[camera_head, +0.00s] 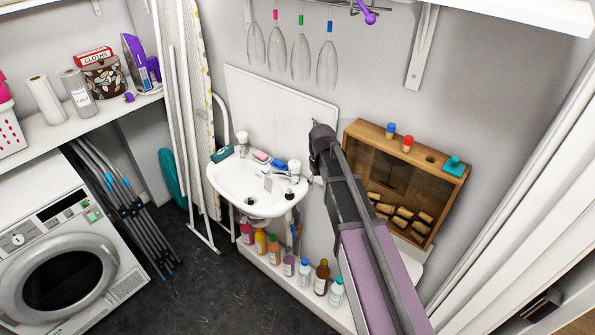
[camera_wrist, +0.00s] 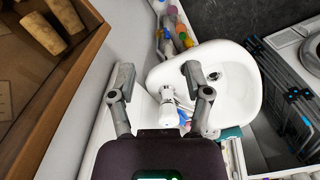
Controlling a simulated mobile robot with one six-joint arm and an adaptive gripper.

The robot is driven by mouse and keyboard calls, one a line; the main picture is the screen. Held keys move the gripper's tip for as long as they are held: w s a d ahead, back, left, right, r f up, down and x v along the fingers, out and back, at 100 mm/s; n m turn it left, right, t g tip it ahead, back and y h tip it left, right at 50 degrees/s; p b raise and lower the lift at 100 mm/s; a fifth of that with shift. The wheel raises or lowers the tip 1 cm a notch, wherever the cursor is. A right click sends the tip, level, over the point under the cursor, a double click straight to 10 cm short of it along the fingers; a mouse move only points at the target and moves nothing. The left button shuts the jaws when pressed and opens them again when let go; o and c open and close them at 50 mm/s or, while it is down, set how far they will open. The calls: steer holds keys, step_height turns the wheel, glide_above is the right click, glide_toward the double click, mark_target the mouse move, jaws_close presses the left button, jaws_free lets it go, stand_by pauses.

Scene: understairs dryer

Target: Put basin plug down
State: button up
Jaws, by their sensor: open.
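The white basin (camera_head: 232,185) is on the wall in the head view and also shows in the wrist view (camera_wrist: 240,98). A small dark round piece (camera_head: 289,194) on the basin's right side, near the tap (camera_head: 293,168), may be the basin plug; I cannot tell for sure. The dark drain (camera_head: 250,201) shows in the bowl. My gripper (camera_head: 322,150) is above and right of the basin. In the wrist view my gripper (camera_wrist: 160,78) has its fingers wide apart, with nothing held between them. One finger overlaps the basin in that view.
A wooden cabinet (camera_head: 358,134) with corks inside hangs close to the right of my gripper. Soap (camera_head: 261,156) and other small items sit on the basin's back edge. Several bottles (camera_head: 322,277) stand on a low ledge below. Glasses (camera_head: 326,68) hang above.

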steer(key=s+d+m, duration=0.4)
steer(key=s+d, duration=0.8)
steer(key=s, duration=0.5)
steer(key=shift+s+d+m, duration=0.25)
steer(key=shift+d+m, duration=0.15)
